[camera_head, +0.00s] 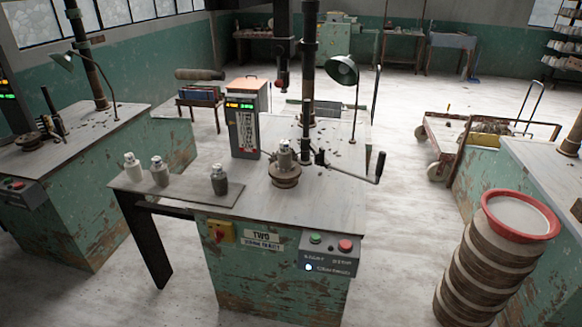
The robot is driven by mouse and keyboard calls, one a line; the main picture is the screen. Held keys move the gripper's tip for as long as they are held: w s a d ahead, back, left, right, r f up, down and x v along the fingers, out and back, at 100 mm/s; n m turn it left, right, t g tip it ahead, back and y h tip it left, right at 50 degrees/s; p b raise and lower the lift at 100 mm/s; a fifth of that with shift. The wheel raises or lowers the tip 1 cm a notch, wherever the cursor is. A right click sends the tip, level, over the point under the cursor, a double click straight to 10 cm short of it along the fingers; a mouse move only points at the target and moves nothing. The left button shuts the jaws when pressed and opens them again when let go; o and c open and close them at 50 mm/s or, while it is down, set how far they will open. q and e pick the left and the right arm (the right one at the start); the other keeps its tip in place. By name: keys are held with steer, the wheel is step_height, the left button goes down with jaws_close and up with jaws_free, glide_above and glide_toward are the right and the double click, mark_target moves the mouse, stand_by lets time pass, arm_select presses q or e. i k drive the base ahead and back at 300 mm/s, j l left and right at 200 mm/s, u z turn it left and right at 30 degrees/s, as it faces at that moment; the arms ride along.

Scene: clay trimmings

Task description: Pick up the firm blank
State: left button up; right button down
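Three small bottle-shaped blanks stand upright on the board at the left of the middle table: a pale one (132,168), a grey one (159,173) and a darker grey one (219,181). A fourth grey-brown piece (285,157) of similar shape sits on the round chuck (285,176) below the drill spindle. The frame does not show which of them is the firm blank. Neither of my grippers is in view.
The table (275,215) carries a display box (242,128), a crank handle (367,174), a lamp (342,70) and a start/stop panel (329,254). A red-rimmed stack (492,262) stands at right, a cart (470,119) behind. Floor between benches is partly clear.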

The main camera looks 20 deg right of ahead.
mark_target(285, 152)
steer(key=i+j+z, duration=0.15)
steer(key=z, duration=0.25)
steer(key=i+j+z, duration=0.15)
steer(key=z, duration=0.2)
steer(key=i+j+z, duration=0.1)
steer(key=z, duration=0.3)
steer(key=k+j, duration=0.05)
steer(key=j, duration=0.05)
